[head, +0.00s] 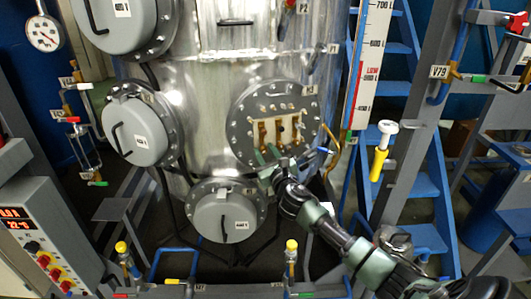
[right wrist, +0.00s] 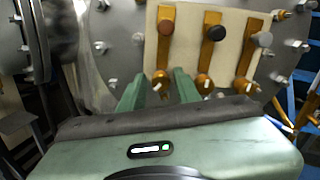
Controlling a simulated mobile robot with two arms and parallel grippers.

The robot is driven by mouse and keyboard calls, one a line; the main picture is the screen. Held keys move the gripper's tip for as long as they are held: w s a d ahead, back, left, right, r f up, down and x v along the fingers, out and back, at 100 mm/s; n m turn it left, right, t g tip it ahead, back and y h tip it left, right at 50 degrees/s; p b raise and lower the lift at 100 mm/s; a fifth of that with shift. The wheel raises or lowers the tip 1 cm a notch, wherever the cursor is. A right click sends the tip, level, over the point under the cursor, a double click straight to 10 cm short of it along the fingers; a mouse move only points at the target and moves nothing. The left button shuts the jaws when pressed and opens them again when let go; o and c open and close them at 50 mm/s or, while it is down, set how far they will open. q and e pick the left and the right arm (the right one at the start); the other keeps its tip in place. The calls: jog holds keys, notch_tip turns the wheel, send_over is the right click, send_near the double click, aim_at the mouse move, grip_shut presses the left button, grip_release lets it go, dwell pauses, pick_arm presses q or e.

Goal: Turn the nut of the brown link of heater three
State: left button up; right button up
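An uncovered round flange (head: 243,113) on the steel vessel carries a cream plate (right wrist: 190,55) with three brass-coloured links. My right gripper (head: 267,154) is at the plate's lower left. Its two green fingers (right wrist: 159,88) are apart, one on either side of the left link's lower nut (right wrist: 160,80). Contact cannot be told. My left gripper is not in view.
Closed grey round covers surround the flange, at left (head: 142,132) and below (head: 224,216). Bolts ring the flange. A level scale (head: 371,60) and blue stairs (head: 425,185) stand to the right. A control box (head: 40,245) is at lower left.

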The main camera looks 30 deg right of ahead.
grip_shut()
